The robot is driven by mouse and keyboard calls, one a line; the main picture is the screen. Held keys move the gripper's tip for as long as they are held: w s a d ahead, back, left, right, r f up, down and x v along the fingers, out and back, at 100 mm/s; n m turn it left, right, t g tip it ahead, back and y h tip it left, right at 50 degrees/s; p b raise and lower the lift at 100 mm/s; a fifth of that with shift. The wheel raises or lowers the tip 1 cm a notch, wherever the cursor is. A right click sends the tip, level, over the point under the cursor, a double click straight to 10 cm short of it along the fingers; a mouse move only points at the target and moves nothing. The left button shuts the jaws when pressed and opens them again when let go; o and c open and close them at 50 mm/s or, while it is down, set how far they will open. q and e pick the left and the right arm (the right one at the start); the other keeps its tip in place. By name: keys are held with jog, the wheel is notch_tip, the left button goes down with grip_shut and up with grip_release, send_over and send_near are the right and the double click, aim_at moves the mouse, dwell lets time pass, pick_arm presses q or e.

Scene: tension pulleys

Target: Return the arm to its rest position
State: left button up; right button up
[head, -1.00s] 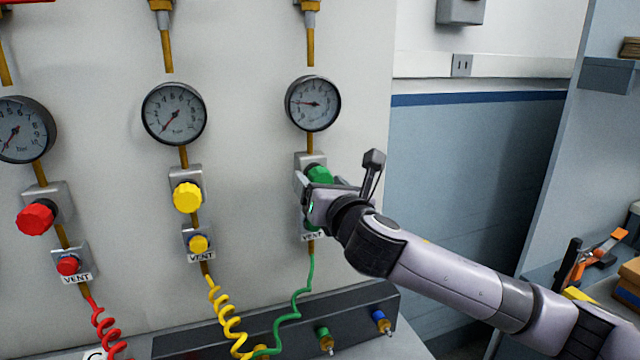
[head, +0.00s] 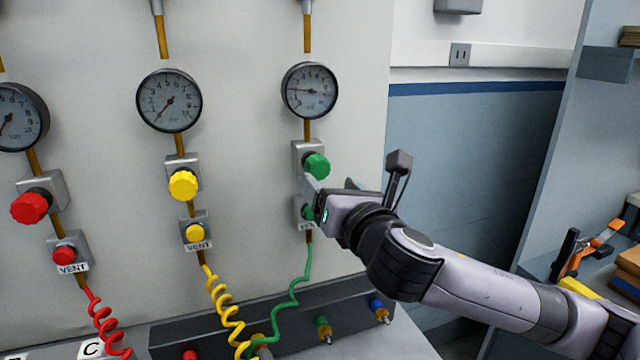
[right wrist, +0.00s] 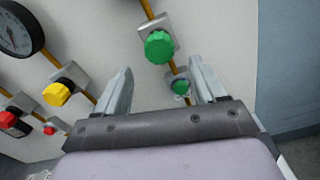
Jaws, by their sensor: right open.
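My right arm reaches in from the right in the head view, with its gripper (head: 332,188) just off the panel by the green valve column. In the right wrist view the two fingers of the right gripper (right wrist: 161,90) stand apart with nothing held between them. The large green knob (head: 316,166) is uncovered above the gripper; it also shows beyond the fingers in the right wrist view (right wrist: 159,47). The small green vent knob (head: 308,213) is partly hidden behind the gripper. My left gripper is not in view.
The panel (head: 240,120) carries a yellow knob (head: 183,185), a red knob (head: 30,207) and gauges, including the one above the green knob (head: 310,90). A green coiled hose (head: 290,297) hangs below. A shelf with an orange clamp (head: 600,245) stands at right.

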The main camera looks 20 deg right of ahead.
jog(key=s+f+m+g, duration=0.3)
jog(key=s+f+m, duration=0.2)
jog(key=f+m, duration=0.4)
jog(key=s+f+m+g, duration=0.4)
jog(key=s+f+m, duration=0.25)
jog(key=f, duration=0.45)
jog(key=s+d+f+m+g, duration=0.2)
jog(key=s+f+m+g, duration=0.2)
jog(key=s+f+m, duration=0.5)
jog(key=s+d+f+m+g, duration=0.4)
jog(key=s+m, duration=0.3)
jog(key=s, duration=0.5)
jog(key=w+a+f+t+y, duration=0.1)
jog(key=w+a+f+t, duration=0.3)
jog(key=w+f+t, duration=0.3)
jog(key=shift+w+f+t+y, duration=0.25)
jog(key=shift+f+t+y, duration=0.05)
jog(key=shift+f, duration=1)
